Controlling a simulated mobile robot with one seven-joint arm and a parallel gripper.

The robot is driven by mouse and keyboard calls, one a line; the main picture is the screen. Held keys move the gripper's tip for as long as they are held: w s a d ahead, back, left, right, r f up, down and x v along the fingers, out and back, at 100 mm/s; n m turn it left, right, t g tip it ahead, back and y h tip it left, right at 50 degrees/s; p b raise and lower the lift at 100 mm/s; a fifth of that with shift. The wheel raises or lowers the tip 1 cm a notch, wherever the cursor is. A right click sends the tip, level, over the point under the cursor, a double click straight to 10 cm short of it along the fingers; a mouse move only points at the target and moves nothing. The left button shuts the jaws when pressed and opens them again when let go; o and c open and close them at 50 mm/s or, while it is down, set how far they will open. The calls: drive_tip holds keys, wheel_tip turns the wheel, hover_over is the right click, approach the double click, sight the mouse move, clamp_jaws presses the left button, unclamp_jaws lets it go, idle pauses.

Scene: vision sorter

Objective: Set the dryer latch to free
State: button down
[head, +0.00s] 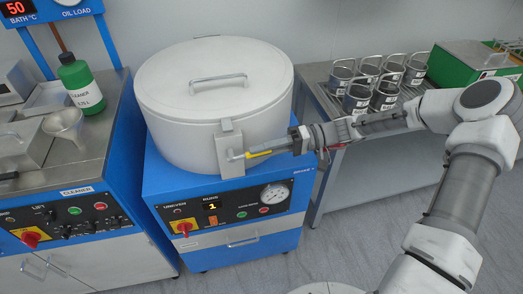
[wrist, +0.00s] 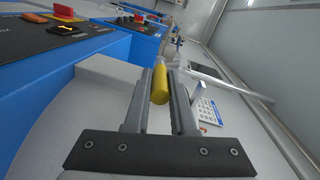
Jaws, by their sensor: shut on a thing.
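The dryer is a blue cabinet with a round white drum (head: 185,140) and a closed lid (head: 210,75) with a bar handle. The latch (head: 229,148) is a grey block on the drum's front right side, with a lever that ends in a yellow grip (head: 259,153). The lever points right, close to level. My gripper (head: 270,150) reaches in from the right and is shut on the yellow grip. In the wrist view the yellow grip (wrist: 160,85) lies between the two fingers of my gripper (wrist: 160,90).
The dryer's front panel has a red knob (head: 184,228), a gauge (head: 275,194) and a display reading 1. A cleaner unit (head: 75,192) stands at the left. Several metal beakers (head: 357,97) and a green box (head: 470,62) stand on the right bench. The floor in front is clear.

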drive_tip(key=c, duration=0.8)
unclamp_jaws()
drive_tip(key=shift+o, duration=0.2)
drive_tip(key=v, duration=1.7)
drive_tip(key=shift+w+d, duration=0.15)
drive_tip(key=shift+d, duration=0.05)
drive_tip(key=shift+f, duration=0.1)
